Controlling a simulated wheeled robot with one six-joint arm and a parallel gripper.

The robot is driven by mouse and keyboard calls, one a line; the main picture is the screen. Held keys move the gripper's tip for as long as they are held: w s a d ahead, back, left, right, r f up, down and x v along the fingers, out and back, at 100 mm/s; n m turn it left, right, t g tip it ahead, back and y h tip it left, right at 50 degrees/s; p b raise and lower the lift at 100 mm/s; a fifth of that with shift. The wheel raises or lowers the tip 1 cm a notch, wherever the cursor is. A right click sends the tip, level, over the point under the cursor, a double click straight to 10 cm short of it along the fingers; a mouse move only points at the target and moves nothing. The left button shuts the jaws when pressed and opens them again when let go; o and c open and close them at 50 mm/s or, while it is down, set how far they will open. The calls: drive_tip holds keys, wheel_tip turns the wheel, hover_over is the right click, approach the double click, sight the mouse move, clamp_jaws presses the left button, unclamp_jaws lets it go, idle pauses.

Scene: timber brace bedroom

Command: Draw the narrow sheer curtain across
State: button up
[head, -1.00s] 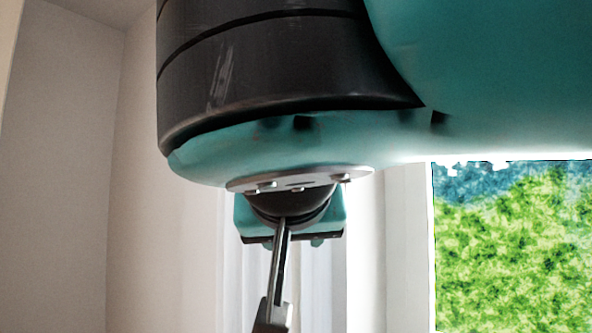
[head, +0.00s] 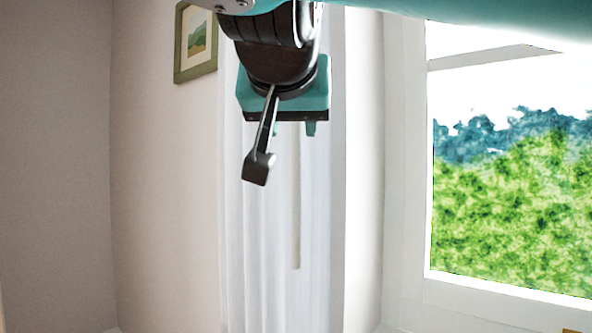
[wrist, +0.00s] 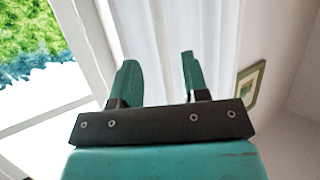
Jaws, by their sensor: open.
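The narrow sheer curtain (head: 258,240) is white and hangs in soft vertical folds, bunched in a strip left of the window. A thin pale wand (head: 296,210) hangs down its front and ends free in the air. My gripper (head: 294,128) is in front of the curtain's upper part, over the wand's upper stretch, which it hides. In the wrist view, the two teal fingers of my gripper (wrist: 160,75) are wide apart, with the curtain (wrist: 160,35) behind them.
A bright window (head: 510,200) with a white frame (head: 405,170) is at the right, with greenery outside. A small framed picture (head: 195,45) hangs on the left wall (head: 165,190). The space below my gripper is clear.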

sight(295, 147)
drive_tip(key=x, duration=0.9)
drive_tip(key=shift+w, duration=0.15)
clamp_jaws()
